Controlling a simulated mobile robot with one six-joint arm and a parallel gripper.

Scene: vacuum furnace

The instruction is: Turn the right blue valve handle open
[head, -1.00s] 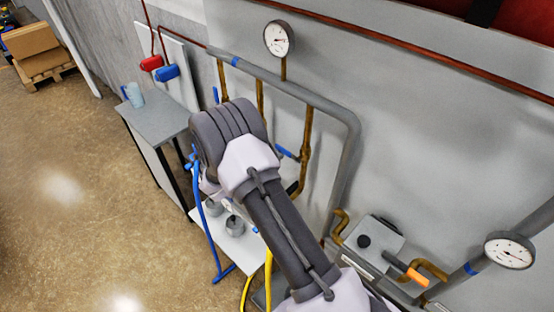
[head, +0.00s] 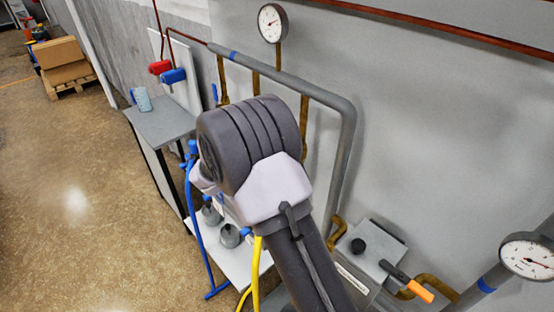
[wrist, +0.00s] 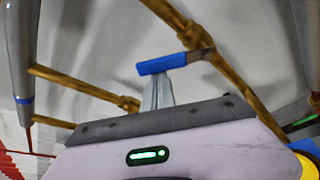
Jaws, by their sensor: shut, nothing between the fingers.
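A blue valve handle (wrist: 162,64) sits on a brass pipe (wrist: 238,80) in the wrist view. My gripper (wrist: 157,80) is shut and empty, its fingertips right at the lower edge of this handle; I cannot tell whether they touch. In the head view, a blue handle (head: 214,92) stands by the left brass pipe. My arm hides the right handle and my gripper there.
A grey pipe (head: 300,92) runs along the wall above the brass pipes. A grey table (head: 165,122) stands at left, with blue and yellow hoses (head: 257,262) below. A box with an orange-tipped lever (head: 420,290) and a gauge (head: 526,257) are at right.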

